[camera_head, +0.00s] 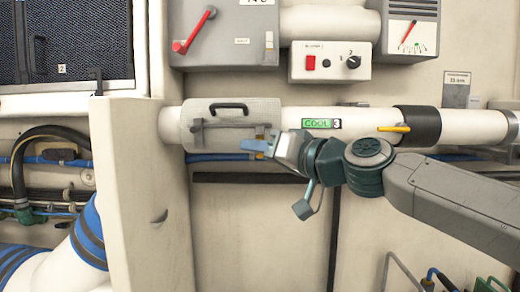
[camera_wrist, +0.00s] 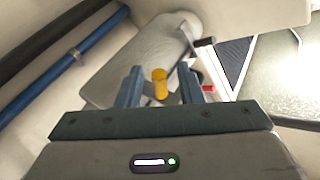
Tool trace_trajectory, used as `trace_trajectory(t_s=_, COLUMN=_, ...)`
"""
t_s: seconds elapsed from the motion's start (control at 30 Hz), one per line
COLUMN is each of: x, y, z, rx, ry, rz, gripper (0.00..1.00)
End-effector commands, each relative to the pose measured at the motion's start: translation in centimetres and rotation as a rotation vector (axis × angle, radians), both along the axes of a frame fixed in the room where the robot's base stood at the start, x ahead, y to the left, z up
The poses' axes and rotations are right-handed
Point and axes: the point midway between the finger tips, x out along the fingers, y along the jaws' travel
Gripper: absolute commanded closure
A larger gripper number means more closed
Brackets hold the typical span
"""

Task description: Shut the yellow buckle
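In the wrist view the buckle (camera_wrist: 160,84) is a short yellow cylinder standing between the two blue-grey fingers of my gripper (camera_wrist: 160,82). The fingers are apart, with a visible gap on each side of the yellow piece. I cannot tell how deep the buckle sits between them, nor whether it is latched.
The cover carries a black handle (camera_head: 229,107). A yellow lever (camera_head: 394,129) sticks out farther right on the pipe. A blue line (camera_head: 215,158) runs below the pipe. A pale partition (camera_head: 135,190) stands to the left. A switch box (camera_head: 333,62) hangs above.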

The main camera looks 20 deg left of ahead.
Motion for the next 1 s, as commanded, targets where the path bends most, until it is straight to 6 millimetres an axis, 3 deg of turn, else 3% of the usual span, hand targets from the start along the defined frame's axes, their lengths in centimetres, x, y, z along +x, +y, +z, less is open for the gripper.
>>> trace_trajectory(t_s=0.3, x=0.1, y=0.1, z=0.0, rx=0.000, ry=0.000, rz=-0.001, gripper=0.66)
trace_trajectory(t_s=0.43, x=0.1, y=0.1, z=0.0, rx=0.000, ry=0.000, rz=-0.001, gripper=1.00)
trace_trajectory(t_s=1.0, x=0.2, y=0.1, z=1.2, rx=-0.034, ry=0.120, rz=-0.003, gripper=1.00)
